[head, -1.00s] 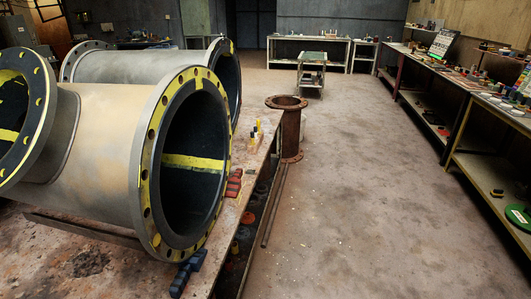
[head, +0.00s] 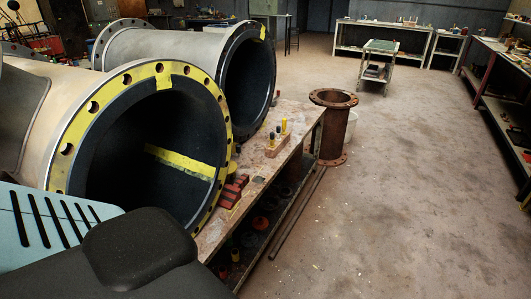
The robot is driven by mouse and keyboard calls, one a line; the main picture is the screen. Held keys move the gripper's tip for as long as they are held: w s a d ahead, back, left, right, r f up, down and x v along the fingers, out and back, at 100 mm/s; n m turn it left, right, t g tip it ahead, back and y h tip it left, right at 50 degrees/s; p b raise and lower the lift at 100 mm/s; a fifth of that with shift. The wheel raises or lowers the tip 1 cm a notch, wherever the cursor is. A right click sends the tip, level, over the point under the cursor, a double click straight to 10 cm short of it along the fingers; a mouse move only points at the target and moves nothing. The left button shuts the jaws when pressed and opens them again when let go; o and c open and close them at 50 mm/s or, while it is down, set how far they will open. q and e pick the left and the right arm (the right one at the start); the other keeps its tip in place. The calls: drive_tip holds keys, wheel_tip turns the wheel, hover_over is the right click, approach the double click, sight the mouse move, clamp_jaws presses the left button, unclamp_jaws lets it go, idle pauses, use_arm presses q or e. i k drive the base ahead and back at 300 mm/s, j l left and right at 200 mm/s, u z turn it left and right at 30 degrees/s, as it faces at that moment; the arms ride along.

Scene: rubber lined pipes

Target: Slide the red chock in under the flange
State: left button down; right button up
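The red chock (head: 233,190) sits on the worn bench (head: 262,163), close beside the rim of the near large pipe. The near pipe's flange (head: 113,82) is a yellow-edged ring with bolt holes around a dark rubber-lined bore. The foot of the flange is hidden behind my own arm link at the lower left. I cannot tell whether the chock touches the flange. Neither gripper shows in this view.
A second lined pipe (head: 250,75) lies behind the near one. A wooden block with yellow-topped tools (head: 278,144) stands on the bench. A rusty flanged pipe (head: 332,128) stands on the floor, with a thin rod near it. Open floor (head: 420,190) lies to the right.

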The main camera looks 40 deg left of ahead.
sight(230, 195)
drive_tip(key=i+u, duration=0.35)
drive_tip(key=i, duration=0.25)
drive_tip(key=i+l+u, duration=0.15)
drive_tip(key=i+u, duration=0.25)
drive_tip(key=i, duration=0.25)
drive_tip(key=i+l+u, duration=0.1)
drive_tip(key=i+u, duration=0.25)
drive_tip(key=i+l+u, duration=0.1)
drive_tip(key=u, duration=0.25)
drive_tip(key=i+l+u, duration=0.25)
drive_tip(key=u, duration=0.15)
drive_tip(key=i+l+u, duration=0.15)
drive_tip(key=u, duration=0.25)
drive_tip(key=i+l+u, duration=0.15)
drive_tip(key=u, duration=0.25)
drive_tip(key=l+u, duration=0.2)
drive_tip(key=u, duration=0.2)
drive_tip(key=i+l+u, duration=0.2)
drive_tip(key=u, duration=0.3)
drive_tip(key=l+u, duration=0.45)
drive_tip(key=i+l, duration=0.05)
